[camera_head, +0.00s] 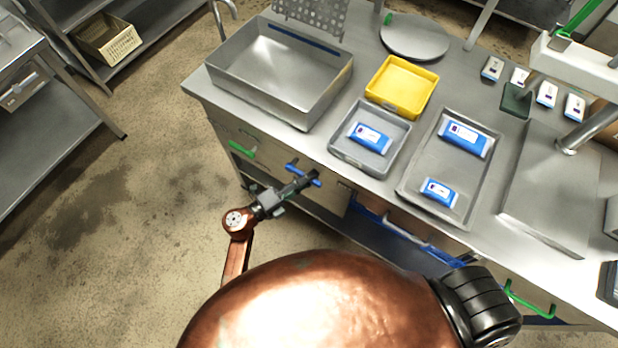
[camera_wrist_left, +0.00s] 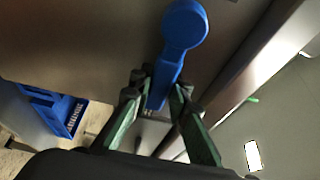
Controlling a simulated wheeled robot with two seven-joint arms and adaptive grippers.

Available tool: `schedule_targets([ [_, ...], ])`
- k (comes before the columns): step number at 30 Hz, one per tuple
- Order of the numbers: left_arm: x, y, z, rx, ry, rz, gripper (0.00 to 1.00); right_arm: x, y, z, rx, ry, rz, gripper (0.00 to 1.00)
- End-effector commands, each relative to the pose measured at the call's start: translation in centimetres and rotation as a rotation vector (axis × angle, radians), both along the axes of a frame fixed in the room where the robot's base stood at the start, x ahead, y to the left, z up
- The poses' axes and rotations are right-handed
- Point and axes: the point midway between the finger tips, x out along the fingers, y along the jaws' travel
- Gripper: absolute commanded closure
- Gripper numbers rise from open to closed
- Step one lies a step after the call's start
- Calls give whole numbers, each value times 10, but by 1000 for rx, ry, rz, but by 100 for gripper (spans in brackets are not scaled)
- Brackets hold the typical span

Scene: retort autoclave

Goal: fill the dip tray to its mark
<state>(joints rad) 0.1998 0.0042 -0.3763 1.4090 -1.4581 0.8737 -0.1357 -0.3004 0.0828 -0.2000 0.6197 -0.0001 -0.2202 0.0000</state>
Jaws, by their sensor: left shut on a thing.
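The dip tray, a deep steel basin (camera_head: 232,83), stands at the left end of the steel bench. A blue strip (camera_head: 304,40) runs along its inner far wall. Its floor shows a bright reflection; I cannot tell whether there is water in it. A curved tap (camera_head: 222,12) rises behind its left corner. My left gripper (camera_head: 290,189) is at the bench front, below the tray, shut on a blue lever (camera_head: 306,174). In the left wrist view the green-sided fingers (camera_wrist_left: 160,98) close around the stem of the lever (camera_wrist_left: 185,27), whose round head shows beyond them. My right gripper is out of view.
Right of the basin are a yellow tray (camera_head: 401,88), a small grey tray (camera_head: 369,140) with a blue-white pack, and a longer tray (camera_head: 449,167) with two packs. Green handles (camera_head: 241,148) and a blue rail (camera_head: 405,231) are on the bench front.

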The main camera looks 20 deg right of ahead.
Motion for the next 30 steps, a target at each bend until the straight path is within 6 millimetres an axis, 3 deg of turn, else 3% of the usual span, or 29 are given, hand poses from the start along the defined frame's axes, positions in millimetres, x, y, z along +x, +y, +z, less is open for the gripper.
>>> schedule_targets([
  [14,0,1,-6,48,-57,-1,100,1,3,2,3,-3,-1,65],
  [30,6,6,-35,308,-390,-3,100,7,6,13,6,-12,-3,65],
])
